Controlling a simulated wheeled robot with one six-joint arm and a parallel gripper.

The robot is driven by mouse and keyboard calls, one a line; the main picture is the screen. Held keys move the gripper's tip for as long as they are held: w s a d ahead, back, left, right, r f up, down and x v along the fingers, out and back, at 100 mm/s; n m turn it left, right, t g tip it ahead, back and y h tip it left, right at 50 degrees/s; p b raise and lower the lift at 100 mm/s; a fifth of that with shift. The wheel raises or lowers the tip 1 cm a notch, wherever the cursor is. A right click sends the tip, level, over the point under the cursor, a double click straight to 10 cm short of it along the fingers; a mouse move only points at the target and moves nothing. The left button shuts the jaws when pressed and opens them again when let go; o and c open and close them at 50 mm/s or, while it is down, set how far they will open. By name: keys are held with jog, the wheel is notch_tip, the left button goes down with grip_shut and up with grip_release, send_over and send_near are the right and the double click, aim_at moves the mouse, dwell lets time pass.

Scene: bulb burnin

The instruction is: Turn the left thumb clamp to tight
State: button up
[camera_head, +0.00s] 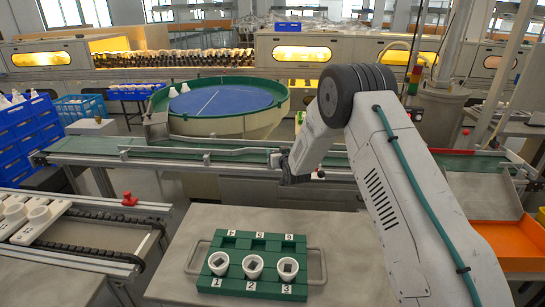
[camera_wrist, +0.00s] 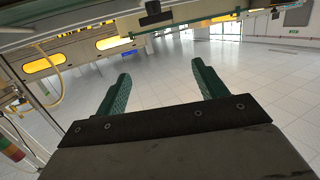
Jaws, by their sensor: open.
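My gripper (camera_wrist: 160,69) is open and empty in the wrist view, its two green fingers spread apart. In the head view the gripper's dark end shows above the front side of the green conveyor (camera_head: 235,158), near the right end of a metal guide rail (camera_head: 240,151). Small brackets hold this rail, a left bracket (camera_head: 124,154) and another bracket (camera_head: 206,158) nearer the middle. They are too small to tell which part is the thumb clamp or how it is turned. My gripper is well to the right of the left bracket and touches neither bracket. No clamp shows in the wrist view.
A green numbered rack (camera_head: 235,287) with three white cups stands on the front table (camera_head: 190,235). A round green-rimmed turntable (camera_head: 222,103) is behind the conveyor. A red knob (camera_head: 129,199) sits on the left machine. An orange tray (camera_head: 505,240) is at right.

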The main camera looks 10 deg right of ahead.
notch_tip(320, 180, down, 6)
jog(key=w+f+t, duration=0.1)
jog(key=t, duration=0.1)
jog(key=w, duration=0.7)
jog(key=shift+w+a+r, duration=0.2)
jog(key=shift+w+a, duration=0.1)
jog(key=shift+a, duration=0.05)
jog(key=c, duration=1)
